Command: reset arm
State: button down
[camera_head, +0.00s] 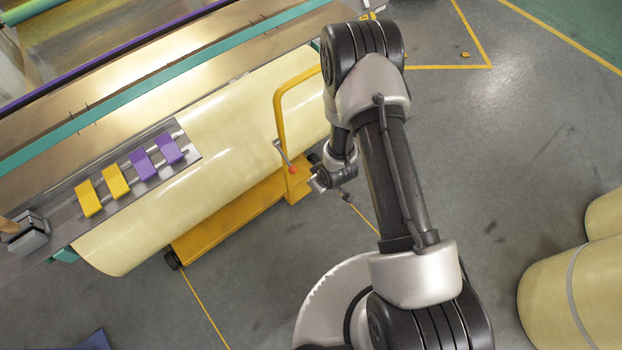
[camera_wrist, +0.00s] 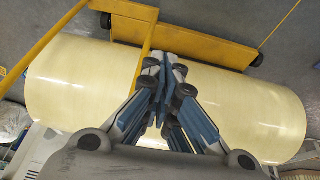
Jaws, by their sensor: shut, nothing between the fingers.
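My gripper (camera_wrist: 166,72) shows in the wrist view with its blue-grey fingers together at the tips and nothing between them. Past the fingers in that view lies a large cream roll (camera_wrist: 75,85), with a yellow post (camera_wrist: 147,45) crossing it. In the head view my arm stretches up the middle of the picture and bends back down at its top. Its wrist end hangs near the yellow cart handle, to the right of the cream roll (camera_head: 215,125). The fingers are too small there to make out.
The roll lies along the machine, above a yellow cart (camera_head: 230,217) with a tall bent handle (camera_head: 278,110). Yellow and purple blocks (camera_head: 115,181) sit on rods at the machine's edge. The grey floor right of my arm is mostly clear.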

dwell(0.5)
jog(key=w+d+r+m+h, duration=0.1)
jog(key=w+d+r, duration=0.1)
jog(key=r, duration=0.9)
jog(key=w+d+r+m+h, duration=0.1)
jog(key=w+d+r, duration=0.15)
jog(key=r, duration=0.85)
jog(key=s+d+r+m, duration=0.1)
jog(key=s+d+r, duration=0.1)
jog(key=s+r, duration=0.35)
jog(key=s+d+r+m, duration=0.1)
jog(key=s+r, duration=0.1)
jog(key=r, duration=0.7)
jog(key=s+r+m, duration=0.1)
jog(key=s+r, duration=0.4)
jog(key=s, duration=0.4)
jog(key=s+r+m, duration=0.1)
jog(key=s+r, duration=0.4)
jog(key=s, duration=0.4)
jog(key=shift+s+d+r+m+t, duration=0.25)
jog(key=shift+s+d+m+t, duration=0.1)
jog(key=shift+d+m+t, duration=0.1)
